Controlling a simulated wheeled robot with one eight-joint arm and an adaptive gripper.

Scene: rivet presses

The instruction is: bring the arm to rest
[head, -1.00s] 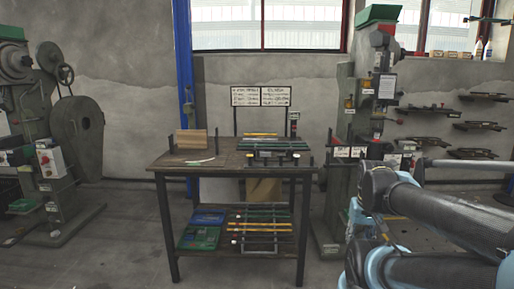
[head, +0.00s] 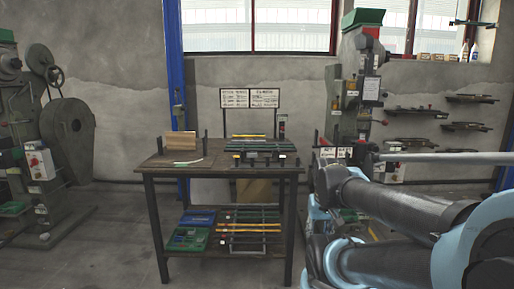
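My arm (head: 392,212) reaches in from the right edge of the head view, with dark links and light blue joints. It is folded in front of the right rivet press and hides the lower part of that press. My gripper cannot be made out in this view, so what it holds is not shown. The arm stands to the right of the work table (head: 218,170) and overlaps the area near its right legs in the picture.
A green-grey rivet press (head: 70,130) stands at the left, another press (head: 350,110) behind my arm. The table carries a wooden block (head: 180,144) and a rack of rods (head: 262,148); a blue tray (head: 197,217) lies on its lower shelf. Floor left of the table is clear.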

